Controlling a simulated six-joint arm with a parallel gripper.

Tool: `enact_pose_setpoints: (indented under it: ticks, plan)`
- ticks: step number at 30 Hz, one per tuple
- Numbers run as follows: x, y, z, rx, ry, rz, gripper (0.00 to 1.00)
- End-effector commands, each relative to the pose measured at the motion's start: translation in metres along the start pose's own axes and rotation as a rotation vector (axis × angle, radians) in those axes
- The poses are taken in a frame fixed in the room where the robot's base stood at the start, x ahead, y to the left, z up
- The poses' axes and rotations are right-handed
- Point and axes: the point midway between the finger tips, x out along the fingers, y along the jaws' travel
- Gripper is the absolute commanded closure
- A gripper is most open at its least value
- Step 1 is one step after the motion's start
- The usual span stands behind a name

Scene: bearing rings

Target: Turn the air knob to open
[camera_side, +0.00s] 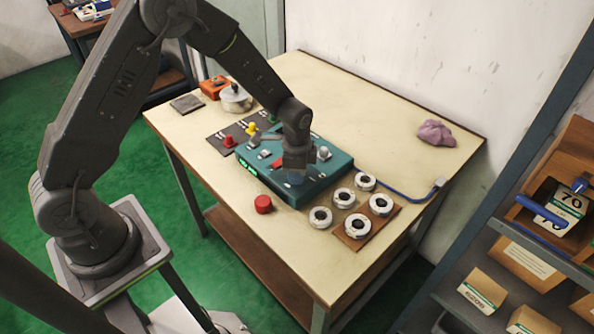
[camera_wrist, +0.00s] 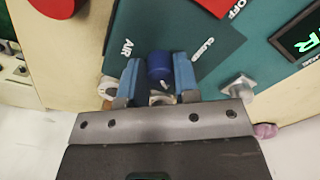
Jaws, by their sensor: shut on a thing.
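A small white mark shows at the knob's near edge. In the side view my gripper (camera_side: 295,165) reaches down onto the near end of the box (camera_side: 335,172). The knob there is mostly hidden under the gripper, with only a bit of blue showing.
A red button (camera_side: 263,204) stands just in front of the box. Several bearing rings (camera_side: 358,226) lie to the right, some on a brown board (camera_side: 385,226). A blue cable (camera_side: 395,193) runs behind them. A purple cloth (camera_side: 436,133) lies at the back right; the table's back middle is clear.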

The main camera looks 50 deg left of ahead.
Motion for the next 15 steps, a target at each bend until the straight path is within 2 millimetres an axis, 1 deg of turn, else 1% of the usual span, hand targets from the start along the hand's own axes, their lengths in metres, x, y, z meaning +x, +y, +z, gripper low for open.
enact_pose_setpoints:
  ticks: [6, 15]
  plan:
    - [0.0000, 0.0003, 0.0012, 0.077, 0.000, 0.002, 0.95]
    - [0.0000, 0.0002, 0.0013, 0.110, 0.001, 0.002, 0.95]
